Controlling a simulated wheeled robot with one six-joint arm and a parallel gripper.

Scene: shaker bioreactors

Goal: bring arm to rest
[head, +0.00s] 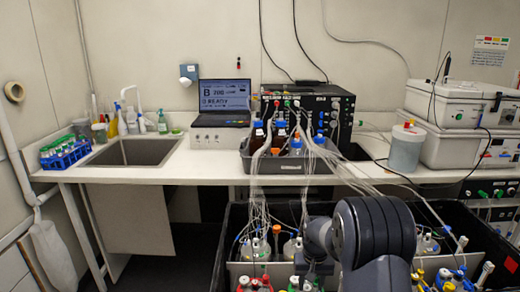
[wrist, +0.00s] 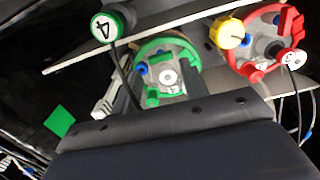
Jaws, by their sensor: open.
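My arm (head: 372,240) is bent over the black shaker box at the lower right of the head view. My gripper (head: 316,272) hangs at the arm's left end, among the bioreactor vessels. It is open, and its fingertips are hard to make out. In the wrist view a dark padded slab fills the bottom. Beyond it are a vessel with a green ring (wrist: 168,72) and one with a red ring (wrist: 268,45). No object shows held in the gripper.
The shaker box (head: 232,225) holds several vessels with tubing running up to the controller (head: 345,105). A bench (head: 190,168) behind carries a sink (head: 135,152), a laptop (head: 222,95), a bottle tray (head: 285,165) and white instruments (head: 460,105). Open floor (head: 190,255) lies left of the box.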

